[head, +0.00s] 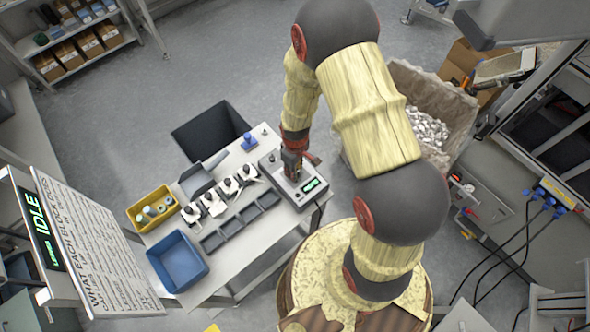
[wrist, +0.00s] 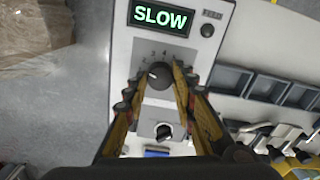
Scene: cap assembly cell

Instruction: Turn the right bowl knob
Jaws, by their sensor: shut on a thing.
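A pale control box (head: 275,168) stands at the right end of the white table. Its lit display (wrist: 161,14) reads SLOW in the wrist view. My gripper (wrist: 159,80) is over the box, its two fingers closed on opposite sides of a round dark knob (wrist: 160,74) with a numbered scale around it. A second dark knob (wrist: 164,132) sits closer to the gripper's base in the wrist view, between the fingers but not gripped. No label shows which one is the right bowl knob. In the head view my gripper (head: 292,166) hides the knobs.
A small button (wrist: 207,30) sits beside the display. Several grey trays (head: 240,220) and white-and-black parts line the table next to the box. A yellow bin (head: 134,217) and a blue bin (head: 178,262) are at left. A lined box of scraps (head: 452,104) stands behind right.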

